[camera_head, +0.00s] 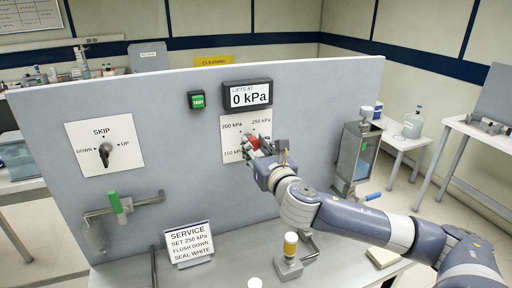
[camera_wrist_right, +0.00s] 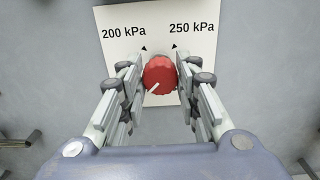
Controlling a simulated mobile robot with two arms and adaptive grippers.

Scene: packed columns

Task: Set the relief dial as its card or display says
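The relief dial (camera_wrist_right: 159,75) is a round red knob on a white plate (camera_wrist_right: 122,24) marked 200 kPa and 250 kPa. Its white pointer line points to the lower left. In the head view the dial (camera_head: 253,143) is partly hidden by my right gripper (camera_head: 259,147); a 150 kPa mark shows at its lower left. My right fingers (camera_wrist_right: 160,72) flank the dial closely on both sides; whether they press on it I cannot tell. The display (camera_head: 248,96) above reads "LIFTS AT 0 kPa". The service card (camera_head: 188,243) reads SET 250 kPa, FLUSH DOWN, SEAL WHITE. My left gripper is out of view.
A green TEST button (camera_head: 197,100) sits left of the display. A SKIP selector (camera_head: 107,151) and a green-handled valve (camera_head: 118,203) are on the panel's left.

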